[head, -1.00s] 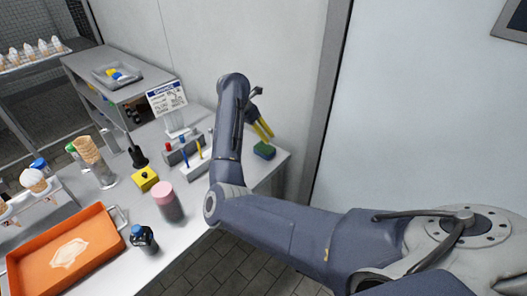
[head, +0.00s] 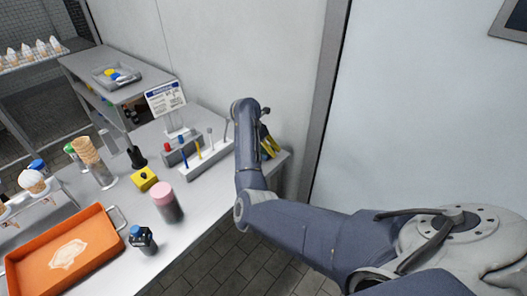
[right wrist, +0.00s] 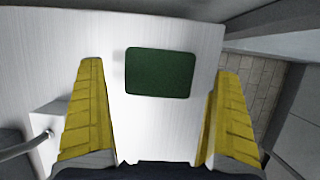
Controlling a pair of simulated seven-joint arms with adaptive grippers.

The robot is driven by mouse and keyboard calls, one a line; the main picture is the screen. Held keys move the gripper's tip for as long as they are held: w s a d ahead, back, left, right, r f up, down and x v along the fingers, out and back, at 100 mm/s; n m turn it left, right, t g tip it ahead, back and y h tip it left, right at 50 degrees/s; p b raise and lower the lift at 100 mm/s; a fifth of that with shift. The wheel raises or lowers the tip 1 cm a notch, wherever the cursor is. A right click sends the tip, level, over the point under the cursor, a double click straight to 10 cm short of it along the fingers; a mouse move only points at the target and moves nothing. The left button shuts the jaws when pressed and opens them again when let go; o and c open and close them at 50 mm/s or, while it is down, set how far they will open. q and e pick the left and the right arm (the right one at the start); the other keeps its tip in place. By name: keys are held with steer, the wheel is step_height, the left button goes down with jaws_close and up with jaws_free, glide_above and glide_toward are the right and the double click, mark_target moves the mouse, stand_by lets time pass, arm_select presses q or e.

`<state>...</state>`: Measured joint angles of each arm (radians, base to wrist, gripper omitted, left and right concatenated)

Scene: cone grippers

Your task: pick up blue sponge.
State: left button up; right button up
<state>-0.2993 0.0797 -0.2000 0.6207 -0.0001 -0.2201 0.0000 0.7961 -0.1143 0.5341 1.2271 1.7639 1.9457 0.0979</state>
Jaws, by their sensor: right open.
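The sponge shows in the right wrist view as a dark green rectangular face (right wrist: 160,72) lying flat on the pale table. In the head view it is mostly hidden behind my right gripper at the table's right end. My right gripper (head: 270,149) is open, with its yellow fingers pointing down over the sponge. In the right wrist view, the fingers stand to the left and right of the sponge with a gap on each side, and nothing is between them in their grip. My left gripper is not in view.
A grey rack with coloured-handled tools (head: 205,158) stands left of my right gripper. A pink-lidded jar (head: 167,203), a yellow block (head: 144,179) and an orange tray (head: 66,252) are further left. The table's edge (right wrist: 222,60) lies just right of the sponge.

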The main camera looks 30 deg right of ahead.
steer(key=shift+x, duration=1.05)
steer(key=c, duration=0.8)
